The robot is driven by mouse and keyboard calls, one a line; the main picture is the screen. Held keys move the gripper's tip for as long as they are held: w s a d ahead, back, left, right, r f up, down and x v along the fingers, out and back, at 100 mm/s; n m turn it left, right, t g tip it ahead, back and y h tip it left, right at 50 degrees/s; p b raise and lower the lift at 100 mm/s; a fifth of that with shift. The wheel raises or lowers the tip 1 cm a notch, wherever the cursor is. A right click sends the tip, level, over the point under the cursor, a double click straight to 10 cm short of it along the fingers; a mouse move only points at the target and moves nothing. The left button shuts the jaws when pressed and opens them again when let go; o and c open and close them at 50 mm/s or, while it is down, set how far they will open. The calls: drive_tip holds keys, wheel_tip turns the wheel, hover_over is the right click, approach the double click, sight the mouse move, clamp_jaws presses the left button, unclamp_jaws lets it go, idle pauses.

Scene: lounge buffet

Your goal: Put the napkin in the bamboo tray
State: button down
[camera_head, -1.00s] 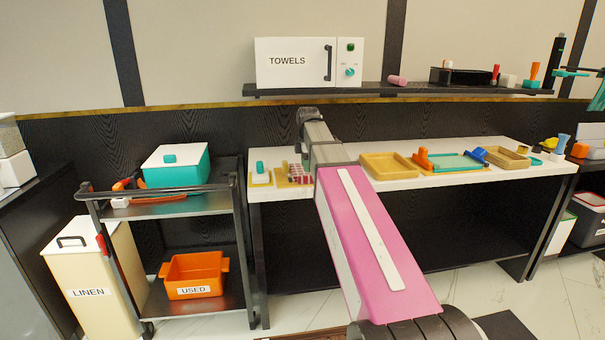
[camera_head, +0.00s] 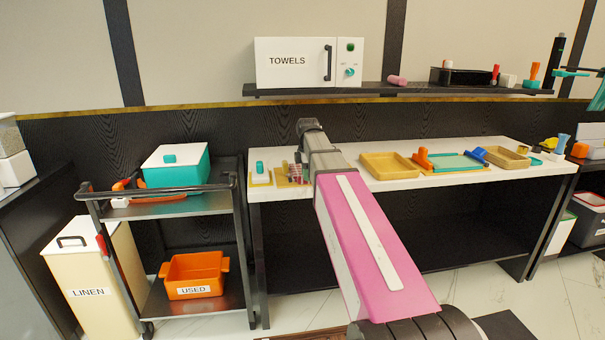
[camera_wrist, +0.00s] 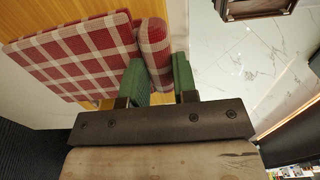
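Red-and-white checked cloth lies on a tan board at the left of the long white table; in the wrist view I see a flat checked napkin (camera_wrist: 75,55) and a checked, roll-shaped piece (camera_wrist: 154,45) beside it. My gripper (camera_wrist: 162,80) has its two green fingers on either side of the roll's near end; whether they press on it I cannot tell. In the head view my arm hides the gripper and part of the checked cloth (camera_head: 297,173). A tan, bamboo-coloured tray (camera_head: 389,175) sits right of my arm, apparently empty. A smaller tan tray (camera_head: 508,165) sits farther right.
A small board with a white-and-teal item (camera_head: 260,175) is at the table's left end. A teal tray with orange and blue pieces (camera_head: 458,163) lies between the tan trays. A shelf (camera_head: 400,91) with a towel cabinet hangs above. A cart (camera_head: 165,208) stands left.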

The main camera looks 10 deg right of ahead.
drive_tip(key=shift+r, duration=0.15)
drive_tip(key=shift+r, duration=3.25)
